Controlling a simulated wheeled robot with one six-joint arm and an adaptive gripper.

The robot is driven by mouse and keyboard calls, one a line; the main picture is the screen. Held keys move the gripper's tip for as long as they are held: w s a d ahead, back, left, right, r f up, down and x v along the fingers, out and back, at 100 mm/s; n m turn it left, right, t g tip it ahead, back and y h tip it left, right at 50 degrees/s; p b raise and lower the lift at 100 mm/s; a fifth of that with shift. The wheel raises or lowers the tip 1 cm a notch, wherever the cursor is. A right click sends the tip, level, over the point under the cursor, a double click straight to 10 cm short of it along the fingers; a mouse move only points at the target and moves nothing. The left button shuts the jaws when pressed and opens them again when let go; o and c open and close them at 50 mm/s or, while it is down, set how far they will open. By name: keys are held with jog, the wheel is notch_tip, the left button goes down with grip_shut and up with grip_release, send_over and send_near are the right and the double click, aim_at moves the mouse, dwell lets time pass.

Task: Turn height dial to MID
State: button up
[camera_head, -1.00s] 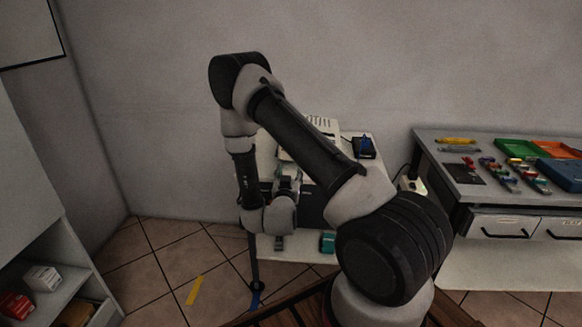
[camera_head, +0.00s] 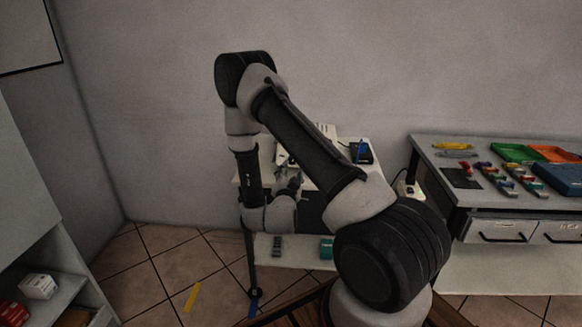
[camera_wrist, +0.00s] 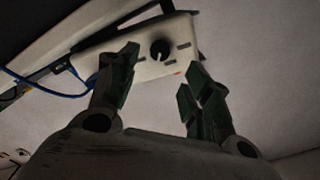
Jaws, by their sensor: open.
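The height dial (camera_wrist: 159,49) is a round black knob with a light pointer mark, on a pale panel (camera_wrist: 146,68) with several short dark marks around it. It shows in the wrist view, above and between the fingertips. My gripper (camera_wrist: 158,76) is open and empty, with one dark finger on each side below the dial. The left finger overlaps the panel in the picture; I cannot tell whether it touches. The dial is hidden behind my arm in the head view. I cannot read which mark the pointer faces.
A blue cable (camera_wrist: 45,90) runs left of the panel. In the head view, a workbench (camera_head: 427,150) with trays and small parts stands at the right, and a shelf (camera_head: 62,283) at the lower left. A thin dark post (camera_head: 250,262) stands below my wrist.

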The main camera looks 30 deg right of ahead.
jog(key=shift+m, duration=0.5)
jog(key=x, duration=0.7)
jog(key=shift+w+d, duration=0.25)
jog(key=shift+w, duration=0.1)
jog(key=c, duration=1)
